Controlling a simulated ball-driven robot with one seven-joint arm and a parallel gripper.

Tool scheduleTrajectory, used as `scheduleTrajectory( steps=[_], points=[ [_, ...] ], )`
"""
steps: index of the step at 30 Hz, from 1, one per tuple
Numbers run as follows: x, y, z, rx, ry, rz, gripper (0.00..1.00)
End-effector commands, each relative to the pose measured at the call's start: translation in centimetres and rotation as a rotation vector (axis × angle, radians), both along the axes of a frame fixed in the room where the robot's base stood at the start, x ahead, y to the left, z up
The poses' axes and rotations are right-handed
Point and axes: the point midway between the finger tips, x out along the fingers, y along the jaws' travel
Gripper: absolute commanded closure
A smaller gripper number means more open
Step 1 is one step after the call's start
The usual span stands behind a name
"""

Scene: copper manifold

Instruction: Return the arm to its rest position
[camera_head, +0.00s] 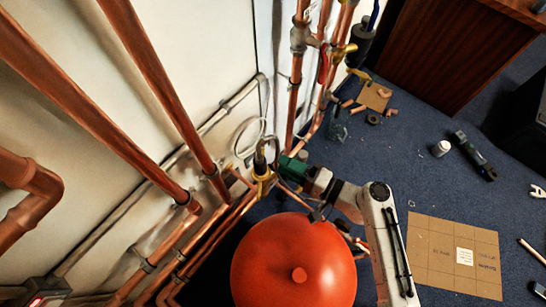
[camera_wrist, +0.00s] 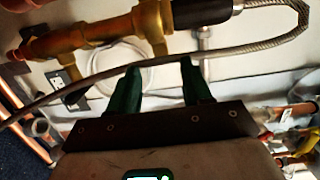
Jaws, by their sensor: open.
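My gripper (camera_head: 290,166) is at the end of my white and grey arm (camera_head: 378,210), which reaches up and left from the lower edge of the head view. Its green fingers point at the pipework by the wall, close to a brass valve (camera_head: 264,176). In the wrist view my gripper (camera_wrist: 160,68) has its two green fingers apart, with nothing held between them. A braided hose (camera_wrist: 230,50) crosses just past the fingertips. I cannot tell whether it touches them. The brass valve (camera_wrist: 90,35) lies beyond the hose.
Copper pipes (camera_head: 150,95) run along the white wall on the left. More vertical pipes (camera_head: 295,85) stand behind my gripper. A cardboard sheet (camera_head: 435,265) lies on the blue carpet to the right, with a white roll (camera_head: 440,148) farther back. Carpet between them is clear.

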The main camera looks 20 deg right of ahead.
Motion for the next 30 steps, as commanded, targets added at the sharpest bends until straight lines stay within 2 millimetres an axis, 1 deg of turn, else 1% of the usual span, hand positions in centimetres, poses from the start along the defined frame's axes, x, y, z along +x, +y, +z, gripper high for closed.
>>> scheduleTrajectory(
  steps=[3,6,25,28,30],
  points=[
    [-0.8,-0.7,-0.1,0.0,0.001,-0.001,0.51],
    [-1.1,-1.0,0.0,-0.001,0.001,0.001,0.51],
    [-1.2,-1.0,0.0,-0.004,0.0,0.003,0.51],
    [-1.8,-0.5,0.2,-0.061,0.004,0.043,0.51],
    [-2.7,0.0,0.1,-0.133,0.011,0.092,0.51]
  ],
)
